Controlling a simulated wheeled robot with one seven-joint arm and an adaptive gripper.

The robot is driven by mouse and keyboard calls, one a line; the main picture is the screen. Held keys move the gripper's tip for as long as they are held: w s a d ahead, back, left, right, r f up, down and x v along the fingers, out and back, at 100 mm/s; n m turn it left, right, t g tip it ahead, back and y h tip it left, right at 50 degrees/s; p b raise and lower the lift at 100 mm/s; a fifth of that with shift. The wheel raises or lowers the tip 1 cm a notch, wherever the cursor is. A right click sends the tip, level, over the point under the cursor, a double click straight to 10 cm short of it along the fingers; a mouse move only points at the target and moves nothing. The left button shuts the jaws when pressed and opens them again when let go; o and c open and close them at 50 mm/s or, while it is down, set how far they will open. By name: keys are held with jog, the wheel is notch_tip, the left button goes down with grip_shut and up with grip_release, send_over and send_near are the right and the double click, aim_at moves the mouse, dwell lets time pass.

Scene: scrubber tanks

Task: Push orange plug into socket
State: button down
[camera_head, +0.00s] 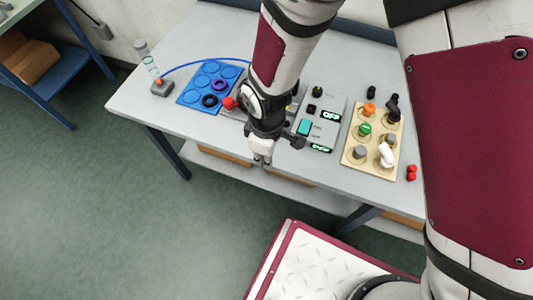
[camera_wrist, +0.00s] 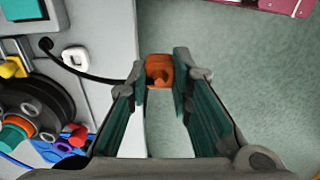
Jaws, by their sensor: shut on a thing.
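My gripper (camera_wrist: 160,76) is shut on the orange plug (camera_wrist: 158,70), which sits between the two fingertips in the wrist view. A thin black cable (camera_wrist: 95,76) runs from the left toward the plug, and its end goes behind the left finger. In the head view my gripper (camera_head: 262,157) hangs at the table's front edge; the plug cannot be made out there. A small white fitting with a dark centre (camera_wrist: 75,57) lies left of the plug in the wrist view, apart from it. I cannot tell whether it is the socket.
A grey control box (camera_head: 317,120) with a lit OFF display stands right of my gripper. Further right is a beige board (camera_head: 352,153) with several knobs. A blue tray (camera_head: 190,98) with rings lies on the left of the table (camera_head: 140,105).

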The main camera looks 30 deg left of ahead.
jog(key=b, duration=1.2)
send_near(311, 110)
jog(key=shift+w+a+r, duration=0.1)
jog(key=shift+w+r, duration=0.1)
jog(key=shift+w, duration=0.2)
jog(key=shift+f+b, duration=0.1)
jog(key=shift+b, duration=0.25)
jog(key=shift+f+b, duration=0.95)
jog(key=shift+f, duration=1.25)
jog(key=shift+f+b, duration=0.55)
jog(key=shift+f, duration=0.45)
jog(key=c, duration=0.9)
grip_release()
jog(key=shift+o, duration=0.2)
